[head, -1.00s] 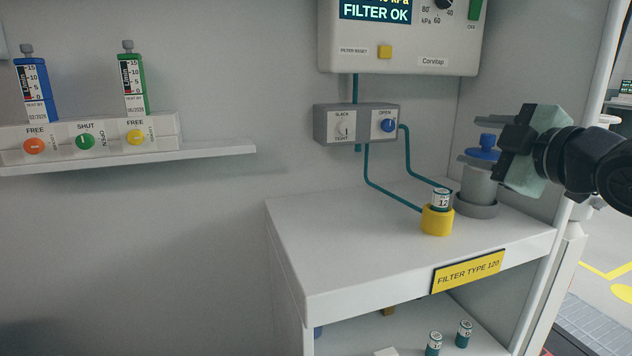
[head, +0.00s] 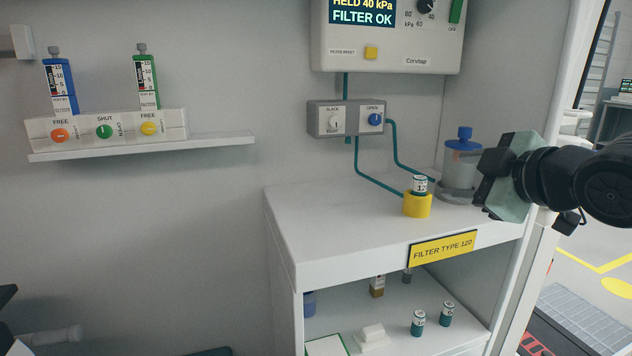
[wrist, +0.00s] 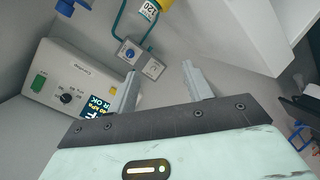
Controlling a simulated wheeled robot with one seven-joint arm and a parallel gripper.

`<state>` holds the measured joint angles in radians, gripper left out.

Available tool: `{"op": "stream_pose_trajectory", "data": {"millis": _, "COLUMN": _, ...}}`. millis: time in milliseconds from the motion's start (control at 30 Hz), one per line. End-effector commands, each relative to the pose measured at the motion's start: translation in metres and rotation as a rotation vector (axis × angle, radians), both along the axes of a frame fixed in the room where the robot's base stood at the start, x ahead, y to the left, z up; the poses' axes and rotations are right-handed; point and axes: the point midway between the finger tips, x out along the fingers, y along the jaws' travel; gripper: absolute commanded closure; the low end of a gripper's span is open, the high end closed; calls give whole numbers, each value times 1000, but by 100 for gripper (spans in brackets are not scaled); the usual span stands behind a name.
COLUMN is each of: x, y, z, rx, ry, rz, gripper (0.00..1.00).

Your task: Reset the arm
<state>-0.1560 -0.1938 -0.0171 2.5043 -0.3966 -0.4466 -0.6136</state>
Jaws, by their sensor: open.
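My gripper (head: 500,178) is on the right of the head view, just right of the clear canister (head: 459,178) with a blue lid (head: 464,140). The canister stands upright on the white shelf top. In the wrist view my gripper (wrist: 160,72) has its two fingers spread apart, with nothing between them. In the head view the fingers are mostly hidden behind the gripper body. The gripper appears apart from the canister.
A filter cartridge (head: 419,185) sits in a yellow holder (head: 417,205) on the cabinet top (head: 330,215). Above are a grey switch box (head: 346,118) and the Corvitap unit (head: 390,40) reading FILTER OK. Small cartridges (head: 418,322) stand on the lower shelf.

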Motion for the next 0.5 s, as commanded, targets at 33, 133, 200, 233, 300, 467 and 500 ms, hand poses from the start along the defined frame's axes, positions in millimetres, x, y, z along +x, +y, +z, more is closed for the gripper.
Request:
{"op": "stream_pose_trajectory", "data": {"millis": 33, "x": -4, "y": 7, "z": -9, "rx": 12, "ry": 46, "rz": -3, "gripper": 50}}
{"op": "stream_pose_trajectory", "data": {"millis": 133, "x": -15, "y": 20, "z": -32, "rx": 43, "ry": 166, "rz": -26, "gripper": 50}}
{"op": "stream_pose_trajectory", "data": {"millis": 200, "x": -26, "y": 30, "z": -49, "rx": 66, "ry": 261, "rz": -46, "gripper": 50}}
{"op": "stream_pose_trajectory", "data": {"millis": 233, "x": -32, "y": 35, "z": -58, "rx": 75, "ry": 308, "rz": -56, "gripper": 50}}
{"op": "stream_pose_trajectory", "data": {"millis": 300, "x": -49, "y": 47, "z": -78, "rx": 94, "ry": 427, "rz": -86, "gripper": 50}}
{"op": "stream_pose_trajectory", "data": {"millis": 467, "x": -112, "y": 73, "z": -129, "rx": 111, "ry": 755, "rz": -189, "gripper": 50}}
{"op": "stream_pose_trajectory", "data": {"millis": 500, "x": -130, "y": 78, "z": -139, "rx": 107, "ry": 833, "rz": -220, "gripper": 50}}
